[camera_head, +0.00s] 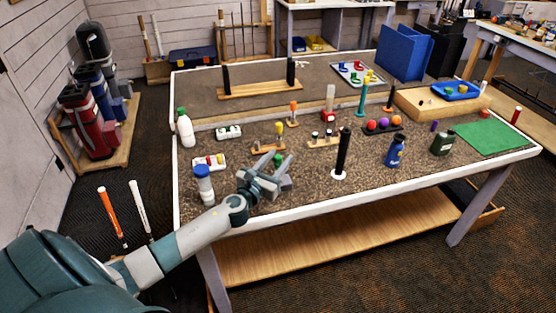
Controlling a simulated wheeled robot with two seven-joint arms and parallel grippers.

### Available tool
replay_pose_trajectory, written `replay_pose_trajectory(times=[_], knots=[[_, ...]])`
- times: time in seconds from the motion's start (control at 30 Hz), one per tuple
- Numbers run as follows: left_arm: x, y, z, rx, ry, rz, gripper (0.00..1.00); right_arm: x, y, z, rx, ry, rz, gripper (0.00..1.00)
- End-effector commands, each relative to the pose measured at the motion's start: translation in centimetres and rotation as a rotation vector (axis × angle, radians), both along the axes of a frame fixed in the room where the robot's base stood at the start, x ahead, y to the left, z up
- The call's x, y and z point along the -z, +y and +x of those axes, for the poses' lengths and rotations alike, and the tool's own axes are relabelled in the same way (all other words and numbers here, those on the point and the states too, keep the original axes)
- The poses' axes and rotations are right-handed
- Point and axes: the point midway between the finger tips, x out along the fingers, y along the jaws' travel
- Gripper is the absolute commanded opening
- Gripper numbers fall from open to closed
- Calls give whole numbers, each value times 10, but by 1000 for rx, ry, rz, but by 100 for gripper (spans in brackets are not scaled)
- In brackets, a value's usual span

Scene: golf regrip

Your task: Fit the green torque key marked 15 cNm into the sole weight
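My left gripper (279,175) reaches over the front of the workbench from the left, with its two grey fingers spread apart. No object shows clearly between them. A small green-topped piece (278,158) stands just behind the fingers, partly hidden by them; it may be the green torque key, but no marking can be read. A taller teal-green handled tool (362,98) stands farther back at the right. A grey block-like shape (285,184) lies by the fingers; I cannot tell whether it is a club head or part of my gripper. The sole weight cannot be made out. My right gripper is not in view.
A blue-capped white bottle (204,184) stands left of the gripper, and a black upright grip on a white base (340,155) to its right. Small wooden stands (324,141) lie behind. A blue bottle (394,151) and green mat (495,135) are at right.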

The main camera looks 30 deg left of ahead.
Motion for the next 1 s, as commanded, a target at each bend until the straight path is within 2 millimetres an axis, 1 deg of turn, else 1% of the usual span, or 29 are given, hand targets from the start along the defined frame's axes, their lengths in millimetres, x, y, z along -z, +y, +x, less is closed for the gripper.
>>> replay_pose_trajectory(times=[0.27,0.43,0.57,1.0], knots=[[1,0,-4,0,1,1,42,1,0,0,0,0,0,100],[2,-1,-17,1,1,1,42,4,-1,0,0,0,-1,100],[3,-3,-34,2,2,1,42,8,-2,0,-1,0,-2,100],[4,-9,-106,2,3,0,42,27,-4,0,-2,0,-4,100]])
